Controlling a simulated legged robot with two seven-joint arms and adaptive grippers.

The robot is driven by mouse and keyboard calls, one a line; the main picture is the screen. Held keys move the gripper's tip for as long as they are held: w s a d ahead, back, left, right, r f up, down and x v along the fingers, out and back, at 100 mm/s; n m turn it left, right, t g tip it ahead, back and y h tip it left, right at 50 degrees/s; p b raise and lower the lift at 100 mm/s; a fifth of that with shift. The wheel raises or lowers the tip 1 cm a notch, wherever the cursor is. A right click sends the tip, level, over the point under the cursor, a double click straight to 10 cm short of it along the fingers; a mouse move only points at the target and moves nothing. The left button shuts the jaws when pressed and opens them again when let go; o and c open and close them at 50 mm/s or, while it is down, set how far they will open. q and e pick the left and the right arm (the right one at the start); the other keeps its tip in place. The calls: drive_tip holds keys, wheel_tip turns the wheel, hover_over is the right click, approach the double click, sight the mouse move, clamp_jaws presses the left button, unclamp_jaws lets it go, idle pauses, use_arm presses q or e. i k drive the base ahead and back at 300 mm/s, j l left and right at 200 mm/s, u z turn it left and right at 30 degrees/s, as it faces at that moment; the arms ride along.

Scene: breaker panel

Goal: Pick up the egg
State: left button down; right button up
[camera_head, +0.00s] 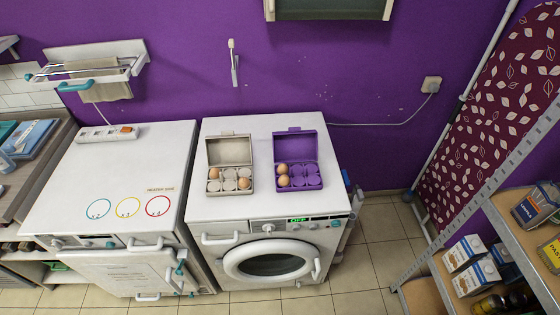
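Two open egg cartons stand side by side on top of the white washing machine. The grey-beige carton (229,151) on the left holds a brown egg (214,173) in its back left cup and another brown egg (244,183) at its front right. Its other cups look empty or hold pale shapes too small to tell. The purple carton (296,146) on the right holds two brown eggs, one (283,169) behind the other (283,181), in its left column. Its other cups look empty. Both lids are raised at the back. Neither of my grippers is in view.
The washing machine (210,210) has clear top space around the cartons. A white unit (105,175) with coloured circles stands to its left, a power strip (107,133) on its back edge. A shelf with boxes (464,253) is at right. Tiled floor (365,255) lies between.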

sight(215, 173)
drive_tip(key=i+l+z, duration=0.15)
drive_tip(key=i+l, duration=0.55)
drive_tip(key=i, duration=0.1)
